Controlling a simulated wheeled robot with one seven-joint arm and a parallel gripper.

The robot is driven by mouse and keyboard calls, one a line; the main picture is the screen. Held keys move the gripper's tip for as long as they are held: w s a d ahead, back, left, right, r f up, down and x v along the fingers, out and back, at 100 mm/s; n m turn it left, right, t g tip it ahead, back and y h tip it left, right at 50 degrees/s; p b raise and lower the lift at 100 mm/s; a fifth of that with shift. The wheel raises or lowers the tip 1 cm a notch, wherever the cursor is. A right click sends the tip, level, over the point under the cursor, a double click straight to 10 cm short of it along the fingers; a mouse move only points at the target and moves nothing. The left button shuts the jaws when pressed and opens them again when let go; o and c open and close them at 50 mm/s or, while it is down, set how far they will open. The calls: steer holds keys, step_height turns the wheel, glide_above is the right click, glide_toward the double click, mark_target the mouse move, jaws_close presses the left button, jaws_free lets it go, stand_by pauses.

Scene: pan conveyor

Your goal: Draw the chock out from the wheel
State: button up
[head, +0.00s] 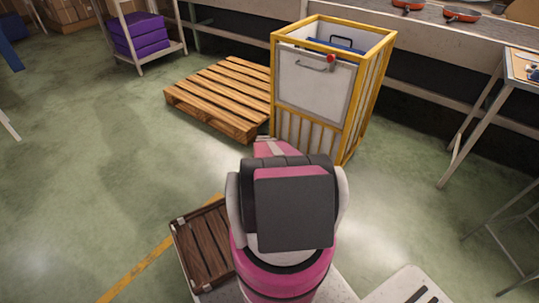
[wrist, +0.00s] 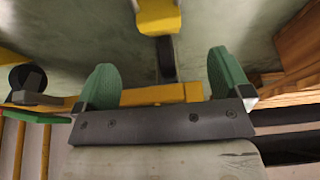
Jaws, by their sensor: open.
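My gripper (wrist: 165,80) is open in the wrist view, its two green pads wide apart with nothing pressed between them. A yellow block (wrist: 157,20), which looks like the chock, shows at the top centre, beyond the fingertips and cut off by the frame edge. A dark narrow part (wrist: 165,58) runs from it towards a yellow rail (wrist: 150,96); I cannot tell whether this is the wheel. A black caster wheel (wrist: 25,78) shows at the left. In the head view my arm hides the gripper, chock and wheels below the yellow-framed cart (head: 318,118).
A wooden pallet (head: 225,92) lies left of the cart, and it also shows at the right of the wrist view (wrist: 298,50). A brown slatted crate (head: 205,245) stands beside me at the lower left. A workbench (head: 475,110) stands at the right. Green floor (head: 95,150) is clear at the left.

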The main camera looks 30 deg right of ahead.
steer(key=shift+d+f, duration=0.15)
steer(key=x, duration=1)
steer(key=shift+d+f, duration=0.2)
steer(key=shift+f, duration=0.1)
steer(key=c, duration=1.1)
